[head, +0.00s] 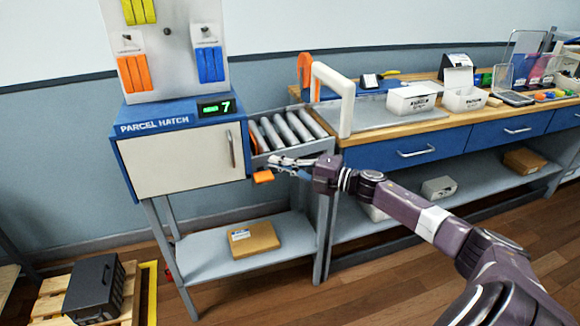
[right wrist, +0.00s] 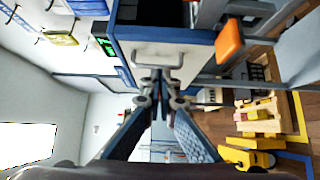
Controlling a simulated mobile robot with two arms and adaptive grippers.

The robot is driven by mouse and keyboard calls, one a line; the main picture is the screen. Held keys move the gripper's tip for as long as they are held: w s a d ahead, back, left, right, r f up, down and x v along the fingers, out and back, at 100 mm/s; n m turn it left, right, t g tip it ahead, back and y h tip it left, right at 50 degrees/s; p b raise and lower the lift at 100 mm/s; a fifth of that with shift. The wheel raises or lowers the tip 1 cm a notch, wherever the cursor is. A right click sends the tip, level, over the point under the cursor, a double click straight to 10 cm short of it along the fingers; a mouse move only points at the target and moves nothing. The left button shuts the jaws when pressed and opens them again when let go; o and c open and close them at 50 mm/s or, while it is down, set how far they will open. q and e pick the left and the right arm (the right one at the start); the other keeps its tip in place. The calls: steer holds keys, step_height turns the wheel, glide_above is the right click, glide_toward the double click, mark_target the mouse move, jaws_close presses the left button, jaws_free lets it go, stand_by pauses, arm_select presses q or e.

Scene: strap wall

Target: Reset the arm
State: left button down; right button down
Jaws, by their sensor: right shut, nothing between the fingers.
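My right arm reaches in from the lower right of the head view. Its gripper (head: 278,165) is shut and empty, in front of the roller shelf beside the parcel hatch. In the right wrist view the shut fingertips (right wrist: 157,78) point toward the white hatch door (right wrist: 185,62) and its grey handle (right wrist: 158,57). I cannot tell from the views how wide the gap to the door is. The closed parcel hatch door (head: 185,160) also shows in the head view. An orange block (head: 263,177) shows close by the gripper there, and in the right wrist view (right wrist: 229,40). My left gripper is out of view.
Yellow, orange and blue straps hang on the board (head: 170,60) above the hatch. Metal rollers (head: 287,130) lie right of the hatch. A workbench (head: 440,135) with boxes runs right. A cardboard parcel (head: 253,240) lies on the lower shelf; a black crate (head: 93,288) stands on a pallet.

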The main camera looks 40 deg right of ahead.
steer(key=shift+v, duration=1.9)
